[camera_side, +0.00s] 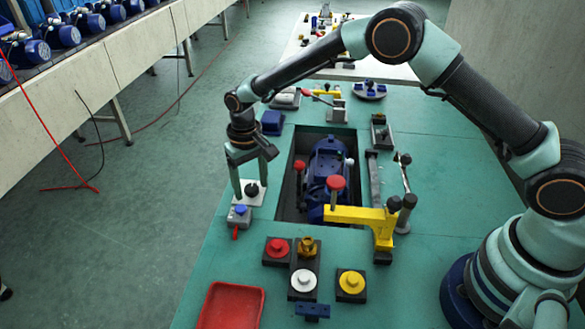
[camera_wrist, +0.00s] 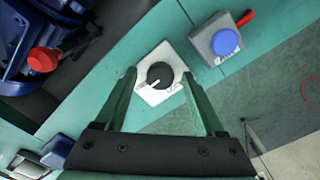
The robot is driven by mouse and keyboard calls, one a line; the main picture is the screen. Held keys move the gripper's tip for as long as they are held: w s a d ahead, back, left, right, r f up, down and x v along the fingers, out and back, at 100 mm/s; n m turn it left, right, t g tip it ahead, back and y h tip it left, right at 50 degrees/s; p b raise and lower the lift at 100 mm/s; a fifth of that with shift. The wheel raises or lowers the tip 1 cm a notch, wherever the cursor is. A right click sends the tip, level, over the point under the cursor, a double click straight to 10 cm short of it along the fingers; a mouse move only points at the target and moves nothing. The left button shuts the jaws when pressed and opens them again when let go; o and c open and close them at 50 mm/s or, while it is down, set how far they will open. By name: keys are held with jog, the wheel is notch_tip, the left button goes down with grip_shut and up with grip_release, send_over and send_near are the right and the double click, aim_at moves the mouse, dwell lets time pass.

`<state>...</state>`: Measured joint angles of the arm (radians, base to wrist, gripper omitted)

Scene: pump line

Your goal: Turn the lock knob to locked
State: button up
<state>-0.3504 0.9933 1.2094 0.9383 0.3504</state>
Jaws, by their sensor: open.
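The lock knob (camera_wrist: 160,76) is a round black knob with a white pointer line, on a white square plate (camera_wrist: 158,96) with small dark marks. In the side view the knob (camera_side: 252,188) sits on its plate at the left edge of the green table. My gripper (camera_side: 252,180) points down over the plate. In the wrist view its two fingers (camera_wrist: 158,75) are apart, one to each side of the knob, with gaps visible between. I cannot tell how far down the fingertips reach around the knob. The pointer aims toward the lower left in the wrist view.
A grey box with a blue button (camera_wrist: 226,42) and a red lever (camera_wrist: 246,18) stands close beside the plate. A blue pump (camera_side: 327,165) lies in the dark table recess, with a yellow clamp (camera_side: 360,215) across it. Red, white and yellow buttons and a red tray (camera_side: 230,306) are nearer the front.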

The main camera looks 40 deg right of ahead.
grip_shut()
jog(key=shift+n, duration=0.4)
jog(key=n, duration=0.3)
jog(key=shift+n, duration=0.4)
jog(key=n, duration=1.3)
jog(key=shift+n, duration=0.3)
